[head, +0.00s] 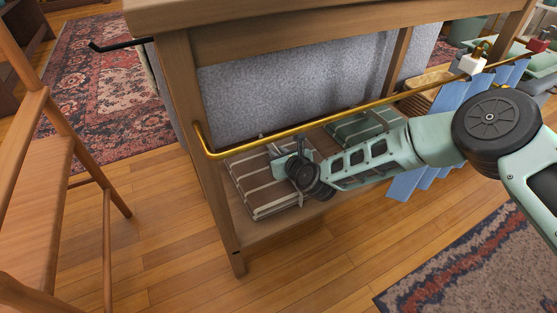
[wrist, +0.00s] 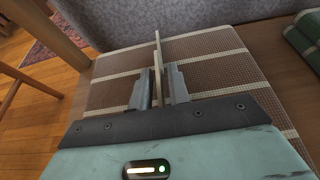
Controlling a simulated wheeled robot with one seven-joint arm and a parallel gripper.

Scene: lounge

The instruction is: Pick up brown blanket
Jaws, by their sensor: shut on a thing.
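The brown blanket (head: 258,196) is folded flat, with pale stripes, on the low wooden shelf under a table. It fills much of the wrist view (wrist: 206,73). My gripper (head: 296,160) is over the blanket's right part, reaching in from the right under a brass rail. In the wrist view my gripper (wrist: 158,88) is shut on the brown blanket, with a thin fold standing up between its fingers. The rest of the blanket still lies on the shelf.
A green striped folded blanket (head: 362,127) lies to the right on the same shelf. The brass rail (head: 330,117) crosses in front above the shelf. A table leg (head: 205,160) stands at left, and a wooden chair (head: 45,150) is farther left. A blue cloth (head: 450,115) hangs at right.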

